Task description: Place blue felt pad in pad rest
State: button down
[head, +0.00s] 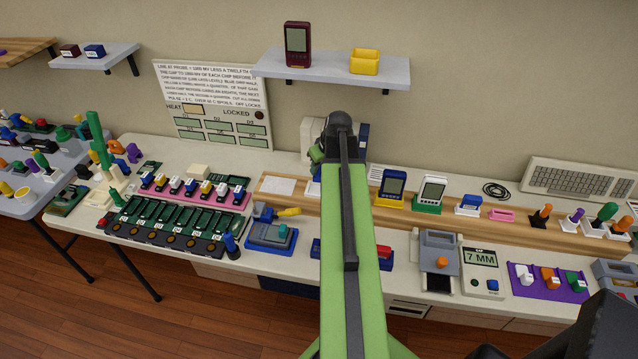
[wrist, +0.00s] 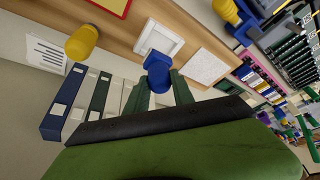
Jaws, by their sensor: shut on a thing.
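My gripper (wrist: 160,82) has its two dark green fingers closed around a blue piece (wrist: 158,66), which I take to be the blue felt pad. The pad's far end reaches the near edge of a white square frame (wrist: 172,35) with a pale recess, likely the pad rest. I cannot tell whether the pad touches the frame or is above it. In the head view my green arm covers much of this spot, and only a bit of my gripper (head: 316,154) shows beside the arm's end.
A yellow knob (wrist: 82,42) and a row of blue, green and white upright pieces (wrist: 62,104) stand close on the left in the wrist view. A pale flat square (wrist: 208,67) lies to the right of the frame. Handhelds (head: 391,187) stand right of my arm.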

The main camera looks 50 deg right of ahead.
aim_at(317, 176)
jog(key=shift+w+a+f, duration=0.25)
jog(key=shift+w+f, duration=0.05)
jog(key=shift+w, duration=0.2)
notch_tip(317, 176, down, 4)
jog(key=b, duration=0.4)
jog(key=shift+f, duration=0.15)
jog(key=shift+r, duration=0.2)
jog(key=shift+f, duration=0.1)
jog(key=c, duration=1.5)
grip_release()
jog(key=shift+f, duration=0.1)
jog(key=shift+c, duration=0.2)
jog(key=o, duration=0.5)
jog(key=shift+c, duration=0.2)
